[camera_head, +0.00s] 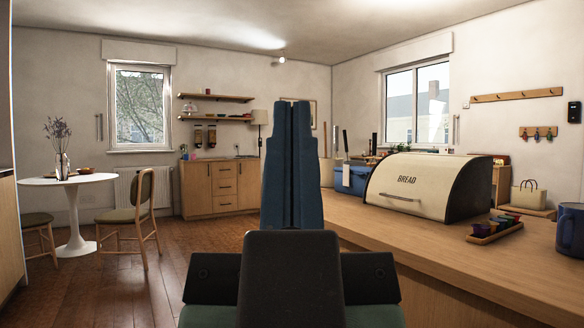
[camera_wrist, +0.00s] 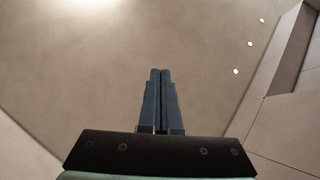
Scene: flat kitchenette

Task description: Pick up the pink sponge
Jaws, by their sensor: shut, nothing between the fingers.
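I cannot make out a pink sponge in either view. My gripper (camera_head: 292,106) stands upright in the middle of the head view, its two dark blue fingers together with nothing between them. It also shows in the wrist view (camera_wrist: 160,72), shut and pointing up towards a bare ceiling. In the head view my gripper and arm hide part of the room behind and the left end of the near counter.
A wooden counter (camera_head: 440,240) on the right bears a bread box (camera_head: 410,185), a blue container (camera_head: 352,180) and a tray of small colourful items (camera_head: 495,229). A wooden cabinet (camera_head: 222,190) stands at the back. A round white table (camera_head: 65,180) and chairs are left; wooden floor (camera_head: 150,280) between is clear.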

